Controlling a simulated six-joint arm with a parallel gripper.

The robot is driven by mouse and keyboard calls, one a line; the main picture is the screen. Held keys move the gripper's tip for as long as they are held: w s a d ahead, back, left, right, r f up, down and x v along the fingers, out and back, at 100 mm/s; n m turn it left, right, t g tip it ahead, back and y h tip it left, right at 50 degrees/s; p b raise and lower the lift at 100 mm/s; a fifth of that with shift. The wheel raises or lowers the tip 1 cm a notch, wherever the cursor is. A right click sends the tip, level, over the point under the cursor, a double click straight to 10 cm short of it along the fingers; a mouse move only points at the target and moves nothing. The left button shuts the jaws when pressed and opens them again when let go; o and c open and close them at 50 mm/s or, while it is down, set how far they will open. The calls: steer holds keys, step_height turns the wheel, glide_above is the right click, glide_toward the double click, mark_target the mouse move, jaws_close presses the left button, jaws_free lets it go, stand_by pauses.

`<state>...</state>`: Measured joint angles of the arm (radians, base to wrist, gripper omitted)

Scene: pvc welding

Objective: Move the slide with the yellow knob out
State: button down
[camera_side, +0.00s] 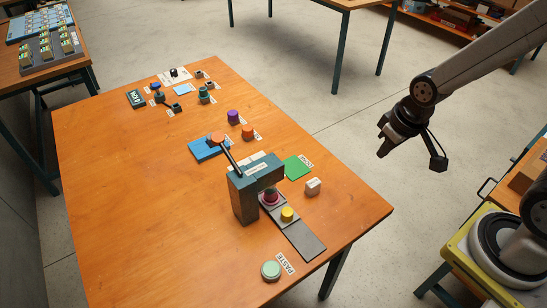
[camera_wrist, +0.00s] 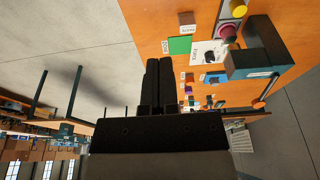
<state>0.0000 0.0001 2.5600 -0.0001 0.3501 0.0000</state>
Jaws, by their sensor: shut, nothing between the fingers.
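The slide (camera_side: 306,241) is a flat grey plate that sticks out from the dark teal press (camera_side: 243,198) towards the table's front right. The yellow knob (camera_side: 287,214) stands on it, just beside a dark red round part (camera_side: 270,197) under the press head. The knob also shows at the top edge of the wrist view (camera_wrist: 238,9), with the press (camera_wrist: 262,60) below it. My gripper (camera_side: 383,148) is shut and empty, in the air off the right side of the table, well apart from the slide. In the wrist view its two fingers (camera_wrist: 158,66) lie close together.
The press has a raised lever with an orange ball (camera_side: 218,138). Near it on the orange table (camera_side: 130,215) are a green pad (camera_side: 298,167), a small pale block (camera_side: 313,186) and a mint-green jar (camera_side: 271,270). Orange and purple round pieces stand farther back. The table's left part is clear.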

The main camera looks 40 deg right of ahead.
stand_by(0.4)
steer(key=shift+c, duration=2.4)
jaws_free()
steer(key=shift+w+a, duration=0.15)
steer(key=shift+o, duration=1.1)
steer(key=shift+w+a+f, duration=0.1)
steer(key=shift+w+a, duration=0.1)
steer(key=shift+w, duration=0.1)
steer(key=n+g, duration=0.3)
glide_above(287, 211)
step_height(287, 211, down, 9)
steer(key=shift+f, duration=5.95)
